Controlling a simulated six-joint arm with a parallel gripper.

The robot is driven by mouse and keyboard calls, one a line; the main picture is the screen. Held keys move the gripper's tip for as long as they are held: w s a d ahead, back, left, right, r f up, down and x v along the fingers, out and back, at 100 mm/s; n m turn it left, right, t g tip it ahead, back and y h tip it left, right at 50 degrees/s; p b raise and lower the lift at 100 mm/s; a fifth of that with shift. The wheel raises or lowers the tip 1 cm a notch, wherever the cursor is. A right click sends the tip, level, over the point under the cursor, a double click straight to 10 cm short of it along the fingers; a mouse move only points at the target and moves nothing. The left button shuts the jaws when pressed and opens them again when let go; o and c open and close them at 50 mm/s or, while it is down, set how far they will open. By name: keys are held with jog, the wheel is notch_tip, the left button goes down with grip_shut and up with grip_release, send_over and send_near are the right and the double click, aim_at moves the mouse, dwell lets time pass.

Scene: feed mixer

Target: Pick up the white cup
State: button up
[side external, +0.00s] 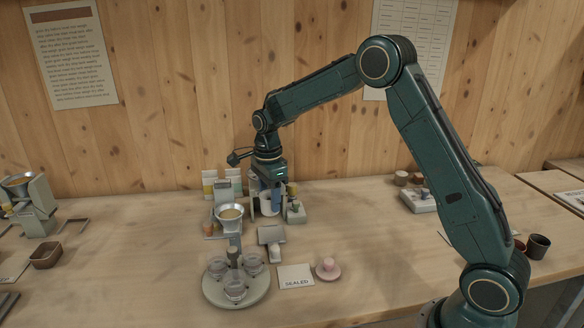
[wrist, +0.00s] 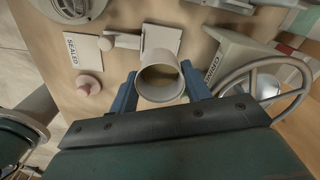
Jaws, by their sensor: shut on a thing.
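The white cup (side external: 268,205) is between the blue fingers of my gripper (side external: 265,196), partly hidden by them in the side external view. In the wrist view the white cup (wrist: 162,40) has its open mouth facing the camera, with a brownish inside. My gripper (wrist: 160,76) is shut on it, one blue finger on each side. I cannot tell whether the cup's base touches the table.
A handwheel (wrist: 264,92) is close right in the wrist view. A round stand (side external: 235,291) with glass jars, a SEALED card (side external: 296,276) and a pink item (side external: 328,264) lie in front.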

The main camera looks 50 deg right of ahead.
notch_tip(320, 180, up, 13)
jog(key=shift+f, duration=0.2)
jog(key=shift+s, duration=0.15)
dwell(0.6)
